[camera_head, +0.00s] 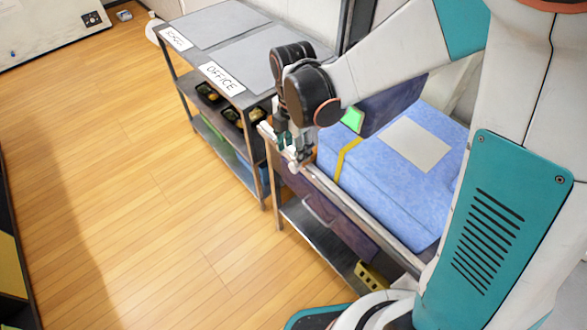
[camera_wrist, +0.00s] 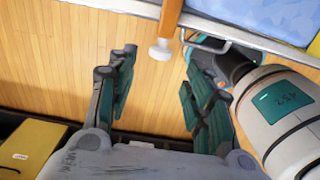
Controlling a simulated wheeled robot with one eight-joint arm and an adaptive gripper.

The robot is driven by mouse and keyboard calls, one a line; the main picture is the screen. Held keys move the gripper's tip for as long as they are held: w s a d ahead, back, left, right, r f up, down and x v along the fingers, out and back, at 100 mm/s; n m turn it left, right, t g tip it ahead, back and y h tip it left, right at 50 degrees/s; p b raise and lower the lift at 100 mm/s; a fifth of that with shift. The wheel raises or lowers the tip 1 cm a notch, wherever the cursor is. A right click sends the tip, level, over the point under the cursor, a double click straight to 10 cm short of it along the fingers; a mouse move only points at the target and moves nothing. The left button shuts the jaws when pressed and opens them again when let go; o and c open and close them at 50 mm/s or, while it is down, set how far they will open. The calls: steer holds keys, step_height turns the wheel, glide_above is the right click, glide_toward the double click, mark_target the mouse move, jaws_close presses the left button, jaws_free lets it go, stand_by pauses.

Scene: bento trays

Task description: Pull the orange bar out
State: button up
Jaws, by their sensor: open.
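An orange-brown bar (camera_wrist: 171,14) with a pale round knob (camera_wrist: 160,49) at its end shows at the top of the wrist view. My gripper (camera_wrist: 159,66) is open and empty, with its two dark green fingers spread to either side of the knob's line. The knob lies near the fingertips; I cannot tell whether they are level with it. In the head view my gripper (camera_head: 293,150) hangs at the near left corner of the table with the blue block. There the arm hides most of the bar's end.
A blue block (camera_head: 385,175) with a pale sheet and a yellow strip (camera_head: 346,158) lies on the table. A metal rail (camera_head: 345,202) runs along its front. A shelf unit with an OFFICE label (camera_head: 222,77) and dark trays (camera_head: 210,94) stands behind left. The wooden floor (camera_head: 130,180) is clear.

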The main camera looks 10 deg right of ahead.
step_height(320, 180, down, 7)
steer(key=b, duration=0.4)
steer(key=shift+c, duration=0.3)
